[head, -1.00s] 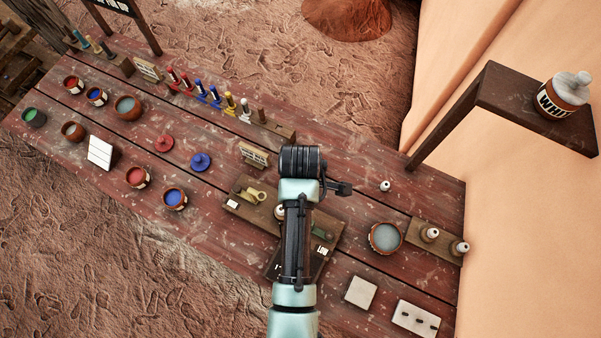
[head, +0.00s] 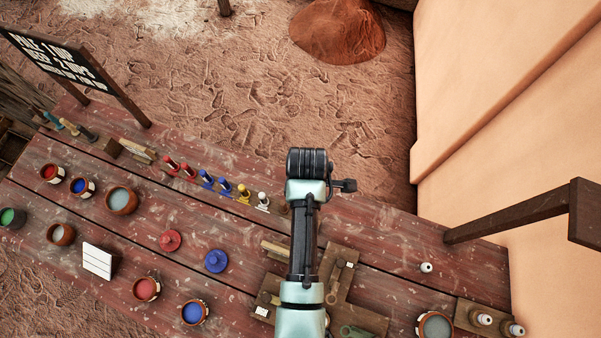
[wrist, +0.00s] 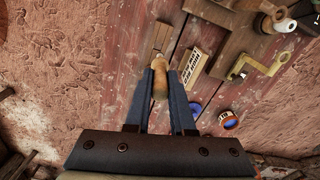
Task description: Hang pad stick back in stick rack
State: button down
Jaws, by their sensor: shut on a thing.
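In the wrist view my gripper (wrist: 160,85) is shut on the pad stick, whose light wooden rounded end (wrist: 160,78) shows between the two blue-grey fingers. The rest of the stick is hidden. Just beyond the fingertips a flat brown wooden piece with dark lines (wrist: 163,38), perhaps part of the stick rack, lies at the table edge. I cannot tell whether the stick touches it. In the head view the row of coloured sticks (head: 225,187) stands along the far table edge. My gripper is hidden by my arm there.
A small lettered sign (wrist: 193,67) stands close right of the fingers. A wooden frame with a brass-coloured handle (wrist: 254,66) is further right. A blue bowl (wrist: 229,120) is below it.

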jog(key=shift+w+a+f, duration=0.15)
jog(key=shift+w+f, duration=0.05)
jog(key=shift+w, duration=0.25)
jog(key=shift+s+f+b, duration=0.3)
jog(key=shift+f+b, duration=0.2)
jog(key=shift+b, duration=0.3)
notch_tip(320, 180, down, 4)
jog(key=b, duration=0.4)
jog(key=shift+f+b, duration=0.25)
jog(key=shift+b, duration=0.05)
jog(key=shift+r+p, duration=0.1)
jog(key=shift+p, duration=0.7)
jog(key=shift+f, duration=0.25)
jog(key=shift+f+b, duration=0.35)
jog(key=shift+f, duration=0.05)
jog(key=shift+f, duration=0.2)
jog(key=shift+f+b, duration=0.45)
jog(key=shift+f, duration=0.05)
jog(key=shift+f, duration=0.35)
